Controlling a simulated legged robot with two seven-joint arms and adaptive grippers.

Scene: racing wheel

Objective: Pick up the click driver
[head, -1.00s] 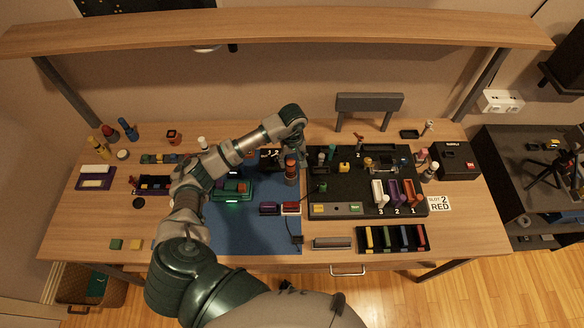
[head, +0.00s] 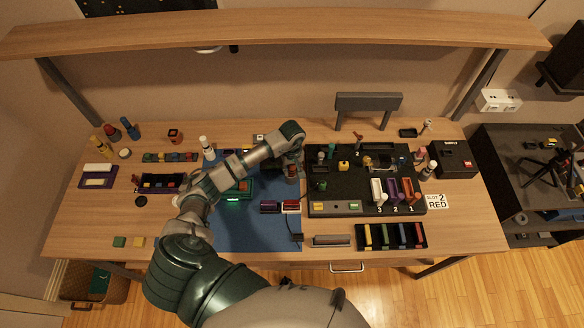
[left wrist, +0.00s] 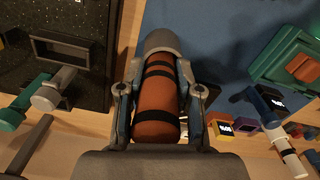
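I take the orange-red cylinder with black bands and a grey far end to be the click driver (left wrist: 160,95). In the left wrist view it lies lengthwise between the two fingers of my left gripper (left wrist: 159,75). The fingers press close along both its sides, with no clear gap, so the gripper looks shut on it. In the head view the driver (head: 292,170) shows partly below my left gripper (head: 292,160), by the right edge of the blue mat (head: 258,232). Its upper part is hidden by the gripper and wrist. My right gripper is not in view.
A black board (head: 333,194) with several tools and slots stands just right of the driver. A green device (head: 240,187) lies on the mat to the left. A wooden shelf (head: 280,32) spans above the back.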

